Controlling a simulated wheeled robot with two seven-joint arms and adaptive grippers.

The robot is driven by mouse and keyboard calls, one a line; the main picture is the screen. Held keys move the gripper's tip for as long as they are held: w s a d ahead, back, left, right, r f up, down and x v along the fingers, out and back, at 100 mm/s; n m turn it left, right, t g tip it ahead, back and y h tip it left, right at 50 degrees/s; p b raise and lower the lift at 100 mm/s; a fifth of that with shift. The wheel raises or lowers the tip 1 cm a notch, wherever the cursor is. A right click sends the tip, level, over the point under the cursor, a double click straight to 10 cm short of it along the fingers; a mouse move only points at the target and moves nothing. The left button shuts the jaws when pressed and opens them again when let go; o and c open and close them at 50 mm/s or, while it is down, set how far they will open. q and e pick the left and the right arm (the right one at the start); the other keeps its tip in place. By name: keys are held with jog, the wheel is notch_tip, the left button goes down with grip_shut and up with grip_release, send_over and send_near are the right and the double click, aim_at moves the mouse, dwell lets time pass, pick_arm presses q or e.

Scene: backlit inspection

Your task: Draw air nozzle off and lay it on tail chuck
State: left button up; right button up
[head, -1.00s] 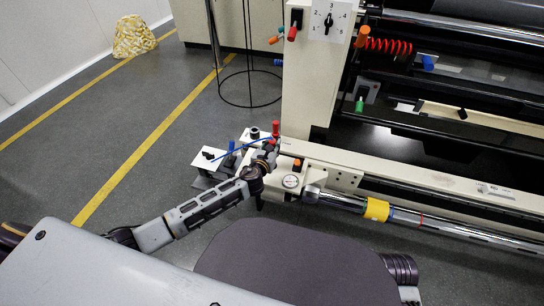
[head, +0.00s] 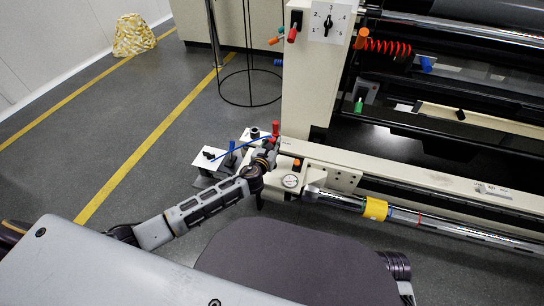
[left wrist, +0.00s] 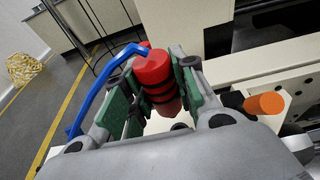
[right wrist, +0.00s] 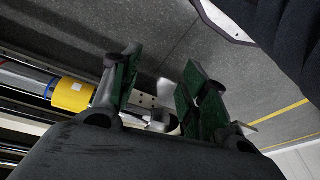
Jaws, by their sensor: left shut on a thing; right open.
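The air nozzle is a red cylinder with black bands (left wrist: 158,82), upright between the green pads of my left gripper (left wrist: 155,70) in the left wrist view. My left gripper is shut on it. A blue hose (left wrist: 88,95) arches from its top down to the left. In the head view, the nozzle's red top (head: 275,128) shows just beyond my left gripper (head: 268,150), at the machine's near end. What looks like the tail chuck (head: 313,193) is the metal end of the shaft, right of the gripper. My right gripper (right wrist: 160,90) is open and empty.
A yellow collar (head: 375,209) is on the shaft. A cream upright (head: 309,90) with a dial stands behind. The floor to the left is mostly clear.

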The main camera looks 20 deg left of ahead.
pick_arm(q)
jog(key=shift+r, duration=0.2)
pick_arm(e)
jog(key=shift+s+f, duration=0.15)
jog(key=shift+f, duration=0.15)
pick_arm(q)
jog(key=shift+r+p, duration=0.25)
jog(key=shift+p, duration=0.15)
pick_arm(e)
jog(key=shift+s+d+f, duration=0.15)
jog(key=shift+f, duration=0.25)
pick_arm(q)
jog(key=shift+r, duration=0.1)
pick_arm(e)
jog(key=shift+f, duration=0.15)
pick_arm(q)
jog(key=shift+r+p, duration=0.15)
jog(key=shift+p, duration=0.15)
pick_arm(e)
jog(key=shift+f, duration=0.2)
pick_arm(q)
jog(key=shift+r, duration=0.25)
pick_arm(e)
jog(key=shift+w+d+f, duration=0.15)
jog(key=shift+w+f, duration=0.05)
jog(key=shift+w, duration=0.05)
pick_arm(q)
jog(key=shift+p, duration=0.3)
pick_arm(e)
jog(key=shift+f, duration=0.1)
